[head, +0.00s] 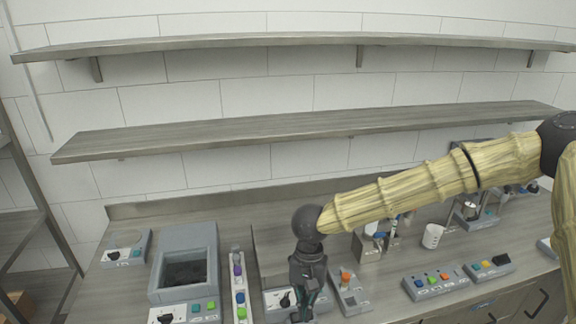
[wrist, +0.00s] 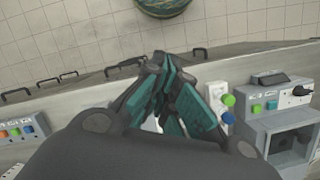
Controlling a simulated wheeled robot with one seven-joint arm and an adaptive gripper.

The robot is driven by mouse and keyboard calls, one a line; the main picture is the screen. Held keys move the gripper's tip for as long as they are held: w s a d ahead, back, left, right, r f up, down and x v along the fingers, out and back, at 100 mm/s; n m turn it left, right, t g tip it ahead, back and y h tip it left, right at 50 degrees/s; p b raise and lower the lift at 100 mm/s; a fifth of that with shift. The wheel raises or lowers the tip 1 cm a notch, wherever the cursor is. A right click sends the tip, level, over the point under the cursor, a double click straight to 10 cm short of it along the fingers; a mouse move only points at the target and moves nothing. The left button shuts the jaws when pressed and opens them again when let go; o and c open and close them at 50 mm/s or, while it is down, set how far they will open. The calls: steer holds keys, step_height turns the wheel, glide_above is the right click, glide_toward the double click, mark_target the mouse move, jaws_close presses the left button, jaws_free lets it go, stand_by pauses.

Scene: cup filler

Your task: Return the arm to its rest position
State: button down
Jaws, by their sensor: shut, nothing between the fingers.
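My arm, with pale bamboo-like links, reaches in from the right in the head view. My gripper (head: 303,312) hangs down from it over the front part of the counter, partly cut off by the lower frame edge. In the wrist view my gripper (wrist: 168,62) shows its teal-padded fingers drawn together at the tips. Nothing is held between them. The space directly below the gripper is partly hidden by the gripper itself.
A grey counter (head: 130,228) carries a basin unit (head: 187,262), a small button box (head: 350,292), a long button panel (head: 437,281) and a white cup (head: 432,236). Two empty shelves (head: 300,130) hang on the wall. A round object (wrist: 162,6) shows at the wrist view's top.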

steer(key=s+d+f+t+h+b, duration=0.1)
steer(key=s+d+f+t+b, duration=0.2)
steer(key=f, duration=0.7)
steer(key=s+d+f+h+b, duration=0.15)
steer(key=d+f, duration=0.25)
steer(key=f, duration=0.6)
steer(key=s+d+f+t+b, duration=0.2)
steer(key=s+d+f+b, duration=0.15)
steer(key=f, duration=0.75)
steer(key=s+d+f+n+g+y+b, duration=0.1)
steer(key=s+d+f+b, duration=0.2)
steer(key=s, duration=0.5)
steer(key=s+d+f+n+g+y+b, duration=0.1)
steer(key=s+d+f+b, duration=0.2)
steer(key=s+f, duration=0.4)
steer(key=shift+s+d+n, duration=0.3)
steer(key=shift+s+d, duration=0.5)
steer(key=shift+d, duration=0.1)
